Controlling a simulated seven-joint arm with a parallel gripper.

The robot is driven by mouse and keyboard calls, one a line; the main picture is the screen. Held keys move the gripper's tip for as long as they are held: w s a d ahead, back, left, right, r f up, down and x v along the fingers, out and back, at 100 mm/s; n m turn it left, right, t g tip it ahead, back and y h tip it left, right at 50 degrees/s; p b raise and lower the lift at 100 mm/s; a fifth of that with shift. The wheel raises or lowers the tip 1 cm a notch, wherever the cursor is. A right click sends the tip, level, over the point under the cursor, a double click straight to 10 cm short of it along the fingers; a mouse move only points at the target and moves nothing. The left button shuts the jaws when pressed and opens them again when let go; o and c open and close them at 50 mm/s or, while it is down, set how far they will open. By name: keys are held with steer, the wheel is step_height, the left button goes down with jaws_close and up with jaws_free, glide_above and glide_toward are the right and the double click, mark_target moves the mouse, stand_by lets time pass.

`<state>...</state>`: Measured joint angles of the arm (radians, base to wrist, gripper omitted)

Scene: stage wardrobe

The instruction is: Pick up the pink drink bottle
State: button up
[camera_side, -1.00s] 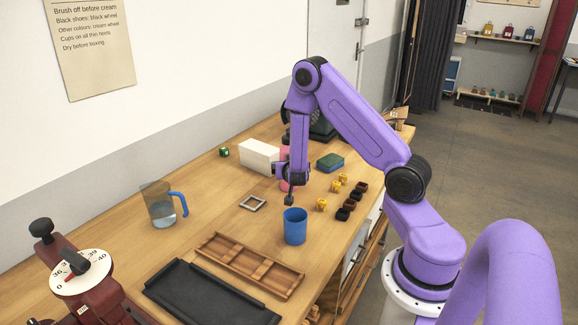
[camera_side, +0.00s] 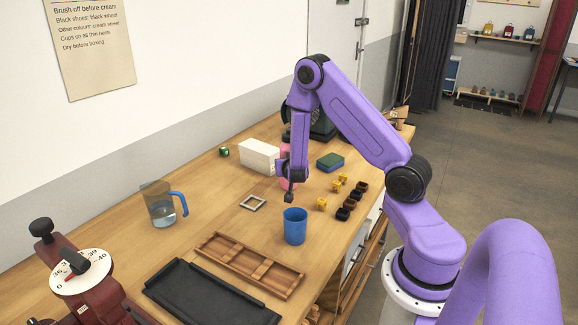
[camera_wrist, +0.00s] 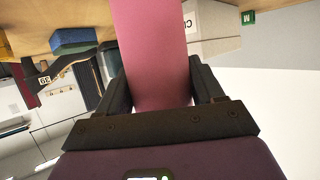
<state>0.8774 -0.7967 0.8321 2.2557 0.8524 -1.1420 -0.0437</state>
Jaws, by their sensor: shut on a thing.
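The pink drink bottle (camera_wrist: 155,50) fills the upper middle of the wrist view, between the two dark fingers of my gripper (camera_wrist: 157,92). The fingers are shut on its sides. In the side view the bottle (camera_side: 285,183) is mostly hidden behind my gripper (camera_side: 287,176), with only slivers of pink showing. It appears upright, and I cannot tell whether its base touches the table.
A white box (camera_side: 259,156) stands just left of the bottle. A green and blue block (camera_side: 330,162) lies to the right, with several small yellow and dark pieces nearby.

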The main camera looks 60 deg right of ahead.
step_height(320, 180, up, 9)
steer(key=shift+r, duration=0.2)
stand_by(0.3)
